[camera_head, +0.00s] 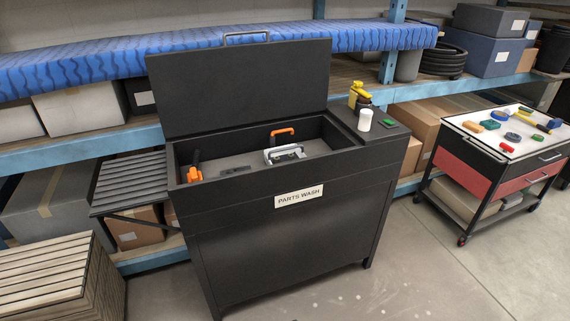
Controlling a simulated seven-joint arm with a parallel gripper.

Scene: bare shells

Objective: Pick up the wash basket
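A black parts washer (278,236) labelled "PARTS WASH" stands in the middle of the head view with its lid (243,88) raised. No clear outline of a wash basket shows in its open tub (235,157). An orange handle-shaped piece (283,131) stands up at the back right of the tub. Another orange and black piece (193,173) is at the left end. I cannot tell whether they belong to one basket. A silver-grey metal part (284,154) and a flat dark piece (235,170) are also inside. My gripper is not in view.
A yellow-topped bottle (358,94), a white cup (365,120) and a green item (389,122) stand on the washer's right ledge. A slatted side rack (130,183) adjoins the left. A tool cart (499,150) stands right; shelving (80,145) runs behind. Floor in front is clear.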

